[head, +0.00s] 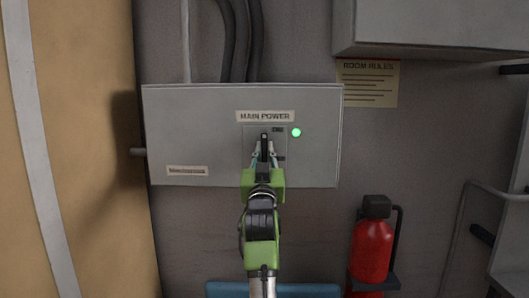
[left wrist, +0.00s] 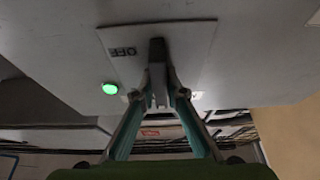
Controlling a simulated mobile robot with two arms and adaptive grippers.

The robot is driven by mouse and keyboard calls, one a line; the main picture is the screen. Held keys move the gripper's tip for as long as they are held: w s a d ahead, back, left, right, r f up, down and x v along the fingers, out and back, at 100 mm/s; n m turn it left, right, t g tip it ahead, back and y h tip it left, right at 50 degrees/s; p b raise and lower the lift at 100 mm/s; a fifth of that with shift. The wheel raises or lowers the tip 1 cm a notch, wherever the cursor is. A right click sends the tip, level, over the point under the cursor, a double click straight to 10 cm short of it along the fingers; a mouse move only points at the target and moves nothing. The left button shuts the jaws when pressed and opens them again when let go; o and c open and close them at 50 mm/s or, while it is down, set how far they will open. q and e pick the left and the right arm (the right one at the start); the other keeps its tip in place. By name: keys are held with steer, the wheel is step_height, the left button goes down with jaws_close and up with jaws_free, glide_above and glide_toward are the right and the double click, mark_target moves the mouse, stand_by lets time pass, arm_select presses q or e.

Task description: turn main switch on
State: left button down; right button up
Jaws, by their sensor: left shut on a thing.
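The grey power box (head: 205,125) is on the wall, with a "MAIN POWER" label (head: 265,116) at its top. The main switch's dark lever (head: 264,143) is on a small plate in the middle of the box. A green light (head: 296,132) glows right of it. My left gripper (head: 263,156) is at the lever from below, its fingers shut on it. In the left wrist view the lever (left wrist: 157,55) reaches in between the fingertips (left wrist: 160,95). An "OFF" mark (left wrist: 123,52) is beside it, and the green light (left wrist: 110,88) is lit. The fingers partly hide the switch.
A red fire extinguisher (head: 371,250) hangs at lower right. A grey cabinet (head: 430,25) juts out at upper right above a "ROOM RULES" sign (head: 367,83). Dark cables (head: 241,40) run up from the box. A blue object (head: 225,290) shows at the bottom edge.

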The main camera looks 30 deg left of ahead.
arm_select(q)
steer(key=shift+f, duration=0.2)
steer(key=c, duration=2.1)
jaws_free()
steer(key=shift+o, duration=0.3)
steer(key=shift+r, duration=0.1)
steer(key=v, duration=0.7)
steer(key=shift+s, duration=0.2)
steer(key=shift+d, duration=0.2)
